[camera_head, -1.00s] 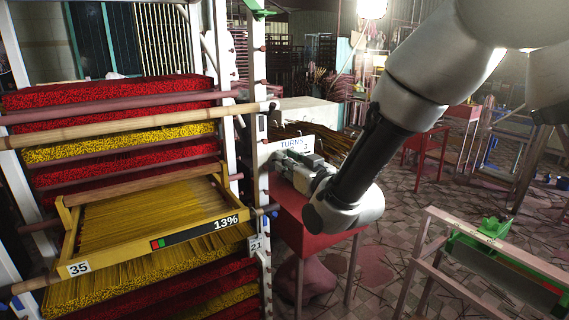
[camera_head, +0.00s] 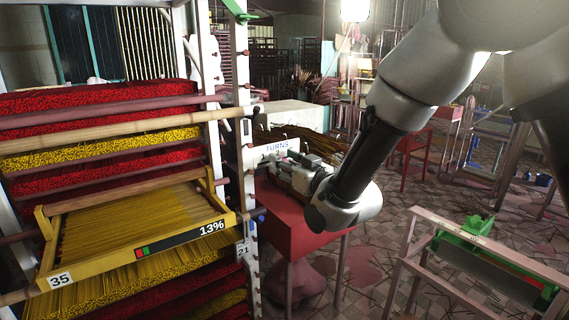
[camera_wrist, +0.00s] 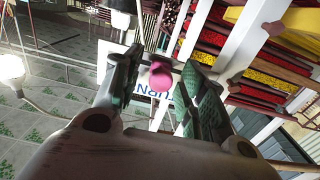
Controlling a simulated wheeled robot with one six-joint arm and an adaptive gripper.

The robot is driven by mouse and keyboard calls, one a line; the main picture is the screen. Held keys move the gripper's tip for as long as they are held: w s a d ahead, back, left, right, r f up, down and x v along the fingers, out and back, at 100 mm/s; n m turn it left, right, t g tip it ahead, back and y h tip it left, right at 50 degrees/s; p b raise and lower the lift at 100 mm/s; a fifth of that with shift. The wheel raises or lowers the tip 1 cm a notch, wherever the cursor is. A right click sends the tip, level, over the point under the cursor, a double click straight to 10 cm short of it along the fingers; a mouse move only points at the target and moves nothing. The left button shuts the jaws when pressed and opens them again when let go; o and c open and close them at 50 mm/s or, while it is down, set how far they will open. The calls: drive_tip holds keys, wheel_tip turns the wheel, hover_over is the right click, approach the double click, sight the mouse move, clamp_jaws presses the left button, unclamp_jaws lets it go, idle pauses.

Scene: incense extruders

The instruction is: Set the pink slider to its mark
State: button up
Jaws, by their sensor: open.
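A pink knob (camera_wrist: 160,77), which appears to be the pink slider, shows in the wrist view between the two fingers of my gripper (camera_wrist: 160,88). The fingers are green and dark and stand open on either side of it. I cannot tell whether they touch it. A white sign reading TURNS (camera_head: 275,149) hangs by the rack post; part of it shows behind the knob in the wrist view (camera_wrist: 157,107). In the head view my gripper (camera_head: 279,173) points left at the post just below this sign. The pink knob and its mark cannot be made out there.
A rack (camera_head: 247,170) with red and yellow incense bundles stands at left. A yellow tray (camera_head: 60,262) labelled 35 and 13% juts from it. A red table (camera_head: 295,235) stands below my gripper. A green-fitted frame (camera_head: 425,213) stands at lower right.

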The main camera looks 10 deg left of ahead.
drive_tip(key=v, duration=1.1)
drive_tip(key=shift+s+d, duration=0.2)
